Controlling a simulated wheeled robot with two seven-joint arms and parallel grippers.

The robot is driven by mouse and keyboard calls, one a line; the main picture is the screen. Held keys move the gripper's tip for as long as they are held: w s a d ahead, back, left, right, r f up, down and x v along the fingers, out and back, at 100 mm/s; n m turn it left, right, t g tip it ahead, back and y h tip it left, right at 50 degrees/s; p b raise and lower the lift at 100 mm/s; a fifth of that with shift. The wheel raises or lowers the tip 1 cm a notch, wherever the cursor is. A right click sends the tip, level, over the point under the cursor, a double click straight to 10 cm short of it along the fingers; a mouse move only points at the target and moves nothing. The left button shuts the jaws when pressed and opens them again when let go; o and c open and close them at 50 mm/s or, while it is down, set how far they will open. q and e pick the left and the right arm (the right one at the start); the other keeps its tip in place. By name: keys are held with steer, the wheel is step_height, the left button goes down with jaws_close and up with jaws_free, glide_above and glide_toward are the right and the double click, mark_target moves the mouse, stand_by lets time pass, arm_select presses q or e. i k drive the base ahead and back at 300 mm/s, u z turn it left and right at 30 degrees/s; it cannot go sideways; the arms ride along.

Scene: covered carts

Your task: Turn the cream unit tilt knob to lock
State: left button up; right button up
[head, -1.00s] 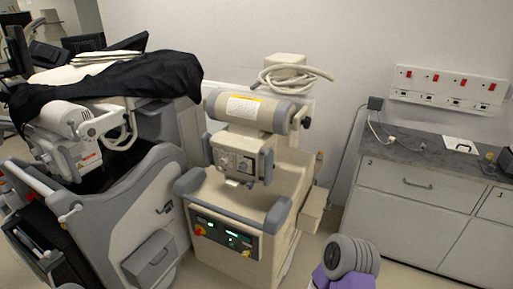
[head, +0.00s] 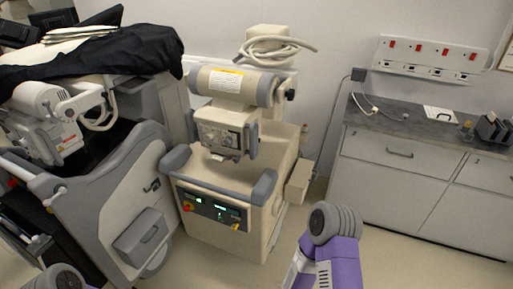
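The cream unit (head: 285,165) stands in the middle of the head view, against the wall. It carries a horizontal cream cylinder (head: 238,83) with grey bands and a yellow-edged label. A small dark knob (head: 291,95) sticks out at the cylinder's right end and may be the tilt knob; its lock setting is too small to read. A boxy head hangs below the cylinder. Parts of my purple and grey arms show at the bottom right of centre and bottom left, apart from the unit. Neither gripper is in view.
A larger cart (head: 104,190) under a black cover (head: 105,55) stands close on the left. A grey-topped cabinet (head: 395,175) stands on the right below a socket panel (head: 428,60). A coiled hose (head: 272,49) lies on top of the unit. Floor is free in front of the cabinet.

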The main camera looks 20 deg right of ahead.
mark_target(290, 95)
steer(key=u, duration=0.6)
steer(key=k, duration=0.25)
steer(key=z, duration=1.65)
steer(key=i, duration=0.95)
steer(key=u, duration=0.2)
